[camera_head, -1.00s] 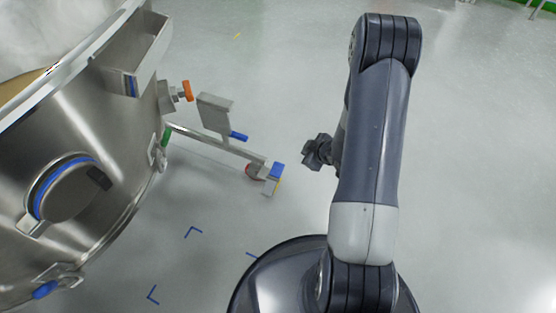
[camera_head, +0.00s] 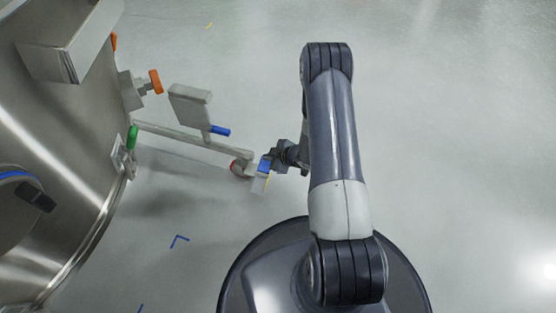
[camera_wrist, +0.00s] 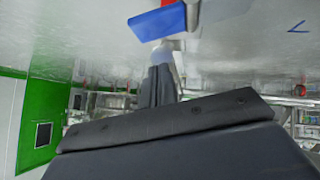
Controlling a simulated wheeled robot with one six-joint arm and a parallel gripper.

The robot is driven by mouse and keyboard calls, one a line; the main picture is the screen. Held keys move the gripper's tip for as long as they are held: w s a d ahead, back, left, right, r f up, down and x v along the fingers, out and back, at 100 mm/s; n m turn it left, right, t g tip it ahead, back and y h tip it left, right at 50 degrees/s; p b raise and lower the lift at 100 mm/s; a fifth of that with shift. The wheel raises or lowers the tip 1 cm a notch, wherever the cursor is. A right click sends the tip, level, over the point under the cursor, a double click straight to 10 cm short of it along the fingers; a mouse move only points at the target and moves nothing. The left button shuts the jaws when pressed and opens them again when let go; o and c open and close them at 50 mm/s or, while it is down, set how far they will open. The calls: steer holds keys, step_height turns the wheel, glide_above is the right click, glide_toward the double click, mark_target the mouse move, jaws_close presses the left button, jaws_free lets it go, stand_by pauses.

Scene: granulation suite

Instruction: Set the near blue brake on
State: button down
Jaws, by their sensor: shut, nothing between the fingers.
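The near blue brake (camera_head: 265,165) is a small blue pedal on the caster at the end of a metal leg of the steel vessel. In the wrist view a blue pedal (camera_wrist: 158,22) shows at the top, just beyond my fingertips. My gripper (camera_head: 277,158) is shut and empty, right beside the near brake on its right. In the wrist view my gripper (camera_wrist: 163,55) points toward the pedal, its fingers together. I cannot tell whether it touches the pedal. Whether the pedal is up or down is not clear.
The large steel vessel (camera_head: 60,140) fills the left. Its leg (camera_head: 185,138) carries a grey bracket (camera_head: 190,105) and another blue lever (camera_head: 220,131). An orange knob (camera_head: 155,81) and a green handle (camera_head: 131,137) stick out of the vessel. The floor (camera_head: 450,130) at right is clear.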

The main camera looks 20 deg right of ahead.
steer(key=shift+w+d+f+b, duration=0.1)
steer(key=shift+w+f+b, duration=0.15)
steer(key=shift+f, duration=0.4)
steer(key=shift+w+d+f+b, duration=0.1)
steer(key=shift+w+f+b, duration=0.2)
steer(key=shift+f, duration=0.4)
steer(key=shift+w+d+f+b, duration=0.1)
steer(key=shift+f+b, duration=0.25)
steer(key=shift+f, duration=0.3)
steer(key=shift+s, duration=0.1)
